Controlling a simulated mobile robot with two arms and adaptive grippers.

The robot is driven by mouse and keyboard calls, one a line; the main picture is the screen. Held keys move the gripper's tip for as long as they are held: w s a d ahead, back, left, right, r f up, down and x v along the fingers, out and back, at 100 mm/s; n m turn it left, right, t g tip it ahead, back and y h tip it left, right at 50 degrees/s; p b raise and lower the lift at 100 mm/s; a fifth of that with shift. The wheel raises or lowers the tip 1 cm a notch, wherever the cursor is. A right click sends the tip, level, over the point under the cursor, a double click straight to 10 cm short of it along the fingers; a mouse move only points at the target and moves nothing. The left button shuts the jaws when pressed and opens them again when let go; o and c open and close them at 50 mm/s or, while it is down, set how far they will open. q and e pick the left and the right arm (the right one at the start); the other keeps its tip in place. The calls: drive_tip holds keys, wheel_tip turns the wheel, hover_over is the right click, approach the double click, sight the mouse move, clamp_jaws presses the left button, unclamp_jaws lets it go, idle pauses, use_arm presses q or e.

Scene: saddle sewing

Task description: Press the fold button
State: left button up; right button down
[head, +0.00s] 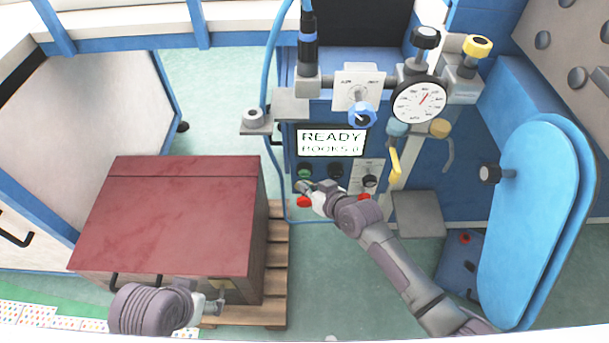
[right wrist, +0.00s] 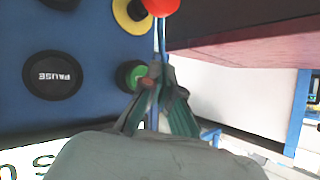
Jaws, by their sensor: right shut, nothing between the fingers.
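The machine's blue control panel (head: 285,148) holds a display (head: 331,142) reading "READY" and "BOOKS 0". A green button (head: 304,170) sits below the display at the left. It also shows in the right wrist view (right wrist: 135,76), partly covered by a fingertip; no "fold" label is readable on it. My right gripper (head: 304,186) is shut and empty, its tips close to the green button. In the right wrist view its tips (right wrist: 154,76) overlap the button's edge; I cannot tell whether they touch. My left gripper (head: 216,304) is by the dark red box; its finger state is unclear.
A black button marked PAUSE (right wrist: 52,76) is beside the green one. A red button (head: 304,201) on a yellow base sits below. The dark red box (head: 170,205) stands on a wooden pallet (head: 276,250) at left. A gauge (head: 419,101) and levers are at upper right.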

drive_tip(key=shift+w, duration=0.1)
idle(0.7)
use_arm(q)
drive_tip(key=shift+f, duration=0.15)
use_arm(e)
drive_tip(key=shift+w, duration=0.35)
